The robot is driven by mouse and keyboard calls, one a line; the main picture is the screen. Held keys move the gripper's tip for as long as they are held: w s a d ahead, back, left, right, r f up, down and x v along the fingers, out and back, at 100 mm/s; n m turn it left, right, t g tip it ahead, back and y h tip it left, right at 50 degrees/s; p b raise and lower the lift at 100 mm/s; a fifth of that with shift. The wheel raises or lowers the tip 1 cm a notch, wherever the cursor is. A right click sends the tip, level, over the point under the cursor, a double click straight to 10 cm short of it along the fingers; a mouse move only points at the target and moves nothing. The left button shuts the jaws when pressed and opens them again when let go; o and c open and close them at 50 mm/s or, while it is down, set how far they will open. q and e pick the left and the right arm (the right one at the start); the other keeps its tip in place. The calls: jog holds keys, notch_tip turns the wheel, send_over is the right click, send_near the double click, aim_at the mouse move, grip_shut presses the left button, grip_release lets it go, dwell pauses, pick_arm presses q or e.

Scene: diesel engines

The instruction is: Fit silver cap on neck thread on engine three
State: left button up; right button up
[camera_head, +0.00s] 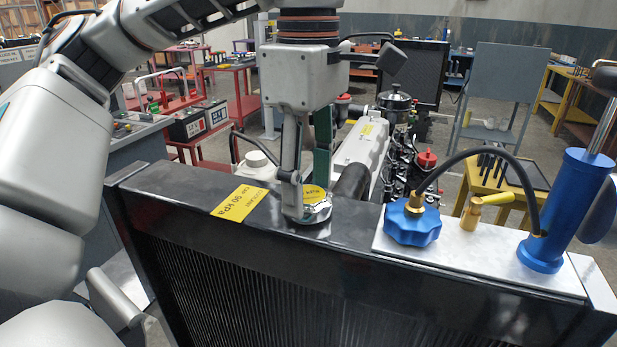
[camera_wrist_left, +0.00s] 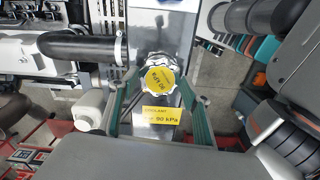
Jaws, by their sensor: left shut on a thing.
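The silver cap (camera_head: 318,208) has a round yellow label and a scalloped metal rim. It is at the top of the black radiator (camera_head: 180,188) at the front of the engine (camera_head: 362,150). It also shows in the left wrist view (camera_wrist_left: 160,76). My left gripper (camera_head: 306,200) reaches down from above and is shut on the cap, with one finger on its near side. The neck thread is hidden under the cap, so I cannot tell how it is seated. My right gripper is not in view.
A yellow 90 kPa label (camera_head: 240,202) lies left of the cap. On the right, a pale plate (camera_head: 470,255) bears a blue knob (camera_head: 412,222), a brass valve (camera_head: 480,210) and a blue pump cylinder (camera_head: 565,210) joined by a black hose. A black hose (camera_wrist_left: 85,46) runs behind the radiator.

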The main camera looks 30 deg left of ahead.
aim_at(308, 195)
pick_arm(q)
jog(key=m, duration=0.5)
jog(key=shift+f+m, duration=0.15)
jog(key=shift+m, duration=0.15)
jog(key=o, duration=1.8)
jog(key=shift+m, duration=0.4)
jog(key=shift+o, duration=0.2)
jog(key=shift+c, duration=0.4)
jog(key=shift+r, duration=3.6)
jog(key=shift+s, duration=0.1)
